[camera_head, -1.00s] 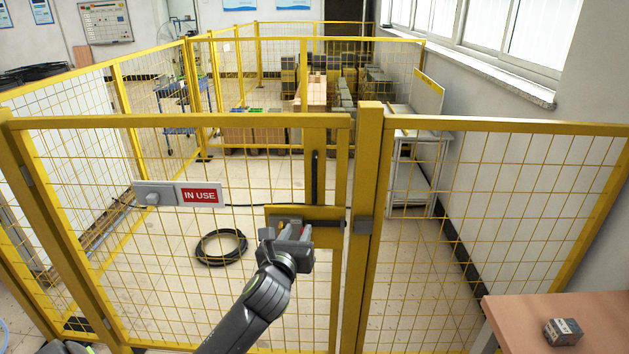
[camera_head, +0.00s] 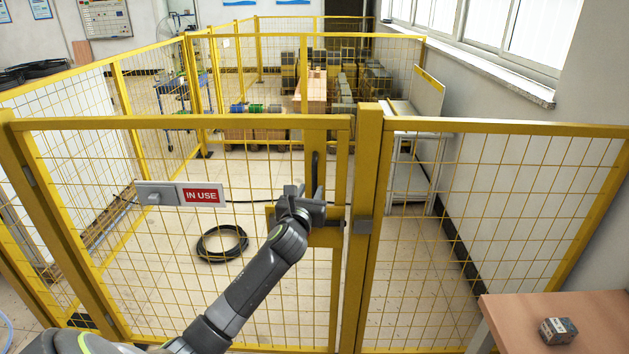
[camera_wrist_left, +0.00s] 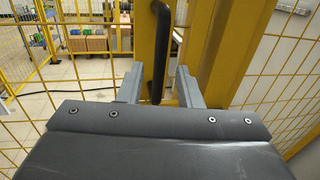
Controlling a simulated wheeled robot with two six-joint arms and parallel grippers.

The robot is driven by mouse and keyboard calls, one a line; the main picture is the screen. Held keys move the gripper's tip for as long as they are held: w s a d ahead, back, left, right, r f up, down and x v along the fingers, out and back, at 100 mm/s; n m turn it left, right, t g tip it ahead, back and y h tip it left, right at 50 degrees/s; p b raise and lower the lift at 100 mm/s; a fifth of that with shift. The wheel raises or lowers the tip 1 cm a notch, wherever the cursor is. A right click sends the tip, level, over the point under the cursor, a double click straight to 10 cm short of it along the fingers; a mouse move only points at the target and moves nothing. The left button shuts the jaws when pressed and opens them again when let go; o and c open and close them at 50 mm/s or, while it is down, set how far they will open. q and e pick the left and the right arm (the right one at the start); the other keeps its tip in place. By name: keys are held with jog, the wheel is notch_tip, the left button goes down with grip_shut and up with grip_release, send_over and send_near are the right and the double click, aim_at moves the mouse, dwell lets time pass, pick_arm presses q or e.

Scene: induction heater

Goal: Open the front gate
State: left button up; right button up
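The front gate is a yellow frame with wire mesh (camera_head: 180,122), standing in line with the fence beside its post (camera_head: 368,180). Its black vertical handle (camera_head: 315,170) is on the right part of the gate. A latch bolt (camera_head: 335,224) sits below it, partly hidden by my gripper. My left gripper (camera_head: 304,193) is at the handle's lower part. In the left wrist view the fingers (camera_wrist_left: 157,80) are apart, one on each side of the handle (camera_wrist_left: 158,45), and I see gaps between them and it. My right gripper is not in view.
A wooden table (camera_head: 600,306) with a small box (camera_head: 558,330) stands at the front right. Fence panels flank the gate.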

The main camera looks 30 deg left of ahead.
aim_at(314, 183)
pick_arm(q)
jog(key=shift+x, duration=2.7)
grip_shut()
